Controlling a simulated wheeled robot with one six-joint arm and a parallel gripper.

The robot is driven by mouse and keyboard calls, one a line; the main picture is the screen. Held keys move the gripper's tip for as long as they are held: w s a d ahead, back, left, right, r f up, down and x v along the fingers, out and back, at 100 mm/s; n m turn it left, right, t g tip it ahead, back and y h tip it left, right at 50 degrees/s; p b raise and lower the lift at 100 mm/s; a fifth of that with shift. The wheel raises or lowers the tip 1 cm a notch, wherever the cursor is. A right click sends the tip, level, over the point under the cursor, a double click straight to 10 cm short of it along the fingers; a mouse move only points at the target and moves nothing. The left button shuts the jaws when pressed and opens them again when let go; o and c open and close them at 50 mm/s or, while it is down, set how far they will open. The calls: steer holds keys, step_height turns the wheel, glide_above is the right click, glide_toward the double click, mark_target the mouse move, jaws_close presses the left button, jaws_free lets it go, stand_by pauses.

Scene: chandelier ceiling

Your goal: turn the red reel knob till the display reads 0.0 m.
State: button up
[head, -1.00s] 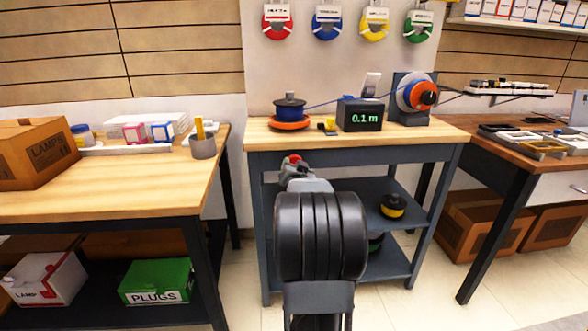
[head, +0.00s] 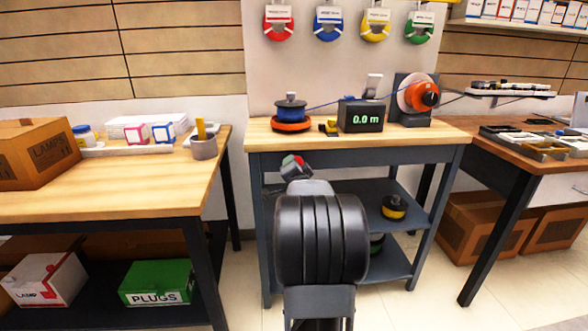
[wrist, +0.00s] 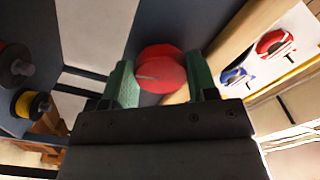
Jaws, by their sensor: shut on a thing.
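The red reel knob (wrist: 160,68) is on the front of the middle bench, seen in the wrist view between the two green fingers of my gripper (wrist: 164,84). My gripper is shut on the knob. In the head view only a small part of the knob (head: 290,160) shows past my wrist. The black display box (head: 361,118) on the bench reads 0.0 m in green. A blue spool (head: 291,112) sits on an orange base at the left of the bench, with a blue wire (head: 330,103) running right to the orange reel (head: 422,95).
The middle bench (head: 275,134) has a shelf below with a yellow and black spool (head: 394,207). Another bench (head: 120,180) stands at left with a cardboard box (head: 37,152). A darker table (head: 500,157) stands at right. Tiled floor shows between the benches.

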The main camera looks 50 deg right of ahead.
steer(key=shift+r, duration=0.15)
steer(key=o, duration=0.9)
steer(key=shift+o, duration=0.2)
steer(key=p+v, duration=0.2)
steer(key=v, duration=1.1)
steer(key=shift+s+a+p, duration=0.25)
steer(key=shift+p, duration=0.1)
